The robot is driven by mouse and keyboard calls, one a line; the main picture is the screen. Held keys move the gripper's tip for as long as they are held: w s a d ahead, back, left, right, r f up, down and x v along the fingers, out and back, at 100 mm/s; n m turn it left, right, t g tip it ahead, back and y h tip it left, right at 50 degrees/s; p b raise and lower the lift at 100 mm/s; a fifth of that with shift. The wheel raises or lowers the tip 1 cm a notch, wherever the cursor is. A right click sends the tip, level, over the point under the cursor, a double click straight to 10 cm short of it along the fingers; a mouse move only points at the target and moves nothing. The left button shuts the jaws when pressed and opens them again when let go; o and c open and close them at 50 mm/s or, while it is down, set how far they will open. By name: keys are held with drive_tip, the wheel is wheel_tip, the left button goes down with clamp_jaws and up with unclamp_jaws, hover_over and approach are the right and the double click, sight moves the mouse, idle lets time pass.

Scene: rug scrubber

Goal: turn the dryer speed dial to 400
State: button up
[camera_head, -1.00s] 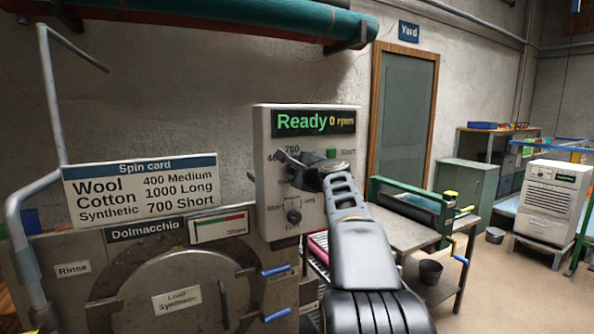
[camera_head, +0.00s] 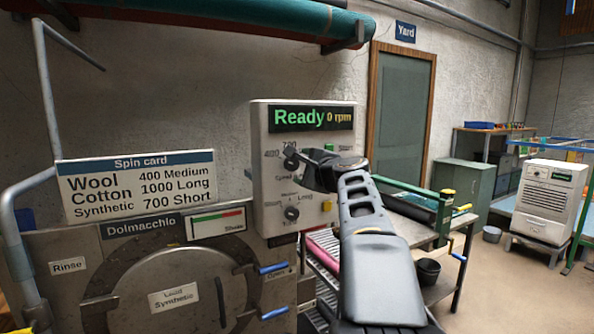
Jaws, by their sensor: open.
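The dryer control panel (camera_head: 262,205) is a pale box whose display (camera_head: 312,118) reads "Ready 0 rpm". The dark upper dial (camera_head: 290,158) is the speed dial, with 400 at its left and 700 above it; its right side is partly hidden by my gripper. Where its pointer stands is too small to tell. My gripper (camera_head: 301,170) is open in front of the panel, its fingers just right of and below this dial. I cannot tell whether they touch it. A lower dial (camera_head: 291,213) carries length labels, with "Long" readable.
A spin card (camera_head: 138,185) at left lists Wool 400 Medium. Below it is the round machine door (camera_head: 200,275) with blue-handled levers (camera_head: 274,267). A bench (camera_head: 405,230) with a green-framed roller stands right of my arm.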

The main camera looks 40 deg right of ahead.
drive_tip(key=s+b, duration=0.1)
drive_tip(key=s, duration=0.6)
drive_tip(key=shift+s+a+r, duration=0.2)
drive_tip(key=shift+s+a, duration=0.2)
drive_tip(key=s+a+f+n+g+y+p, duration=0.1)
drive_tip(key=a+f+n+g, duration=0.3)
drive_tip(key=f, duration=0.6)
drive_tip(key=s+a+f+n+g, duration=0.15)
drive_tip(key=f+n+g, duration=0.3)
drive_tip(key=f, duration=0.55)
drive_tip(key=s+a+f+n+g+p, duration=0.2)
drive_tip(key=s+a+f+n, duration=0.2)
drive_tip(key=a+n, duration=0.3)
drive_tip(key=s+a+f+n+g+p, duration=0.3)
drive_tip(key=s+a+f+n, duration=0.2)
drive_tip(key=a, duration=0.8)
drive_tip(key=f+n, duration=0.2)
drive_tip(key=n, duration=0.1)
drive_tip(key=shift+y, duration=0.4)
drive_tip(key=shift+s, duration=0.1)
drive_tip(key=shift+c, duration=0.3)
